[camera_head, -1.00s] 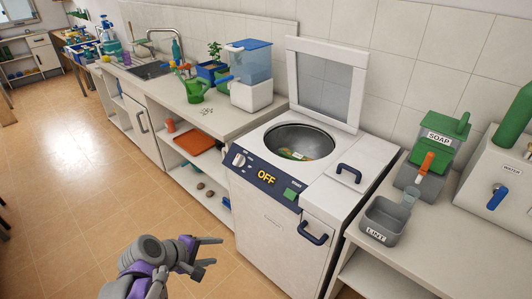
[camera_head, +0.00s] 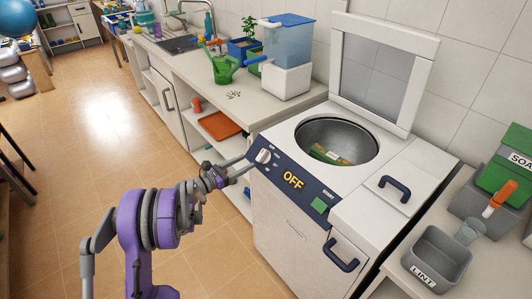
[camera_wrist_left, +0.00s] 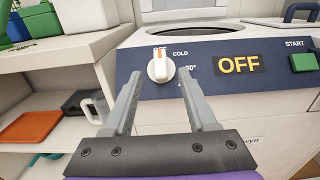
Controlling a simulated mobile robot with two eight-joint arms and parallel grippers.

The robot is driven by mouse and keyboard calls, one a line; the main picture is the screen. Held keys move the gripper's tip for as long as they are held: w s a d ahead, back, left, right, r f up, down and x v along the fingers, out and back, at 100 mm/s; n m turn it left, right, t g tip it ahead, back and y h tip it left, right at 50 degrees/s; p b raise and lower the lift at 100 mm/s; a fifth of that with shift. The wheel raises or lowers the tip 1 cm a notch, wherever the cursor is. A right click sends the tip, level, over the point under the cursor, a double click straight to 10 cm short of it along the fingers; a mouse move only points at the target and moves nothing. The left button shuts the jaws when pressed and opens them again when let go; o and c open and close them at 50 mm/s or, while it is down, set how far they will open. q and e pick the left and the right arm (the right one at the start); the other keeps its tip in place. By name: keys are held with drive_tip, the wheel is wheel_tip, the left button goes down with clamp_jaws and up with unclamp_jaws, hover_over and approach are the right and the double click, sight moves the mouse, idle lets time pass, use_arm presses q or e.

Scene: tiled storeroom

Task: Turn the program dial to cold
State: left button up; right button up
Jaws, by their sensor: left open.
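The program dial (camera_head: 263,156) is a white round knob at the left end of the washer's dark blue panel (camera_head: 291,178). In the left wrist view the dial (camera_wrist_left: 160,68) has an orange mark pointing up at a label that appears to read OFF. The COLD label (camera_wrist_left: 180,52) is just to its right. The display (camera_head: 293,181) reads OFF in yellow. My left gripper (camera_head: 242,167) is open and empty, just in front of the dial. In the left wrist view its fingers (camera_wrist_left: 158,82) point at the dial, one on each side. My right gripper is not in view.
The washer's lid (camera_head: 380,70) stands open over the drum (camera_head: 336,141), with something green and brown inside. A green START button (camera_head: 319,205) is right of the display. A LINT bin (camera_head: 437,257) stands at the right. Open floor lies left.

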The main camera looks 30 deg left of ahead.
sight(261, 155)
use_arm(q)
drive_tip(key=x, duration=0.8)
drive_tip(key=shift+w+d, duration=0.15)
drive_tip(key=shift+w, duration=0.1)
clamp_jaws()
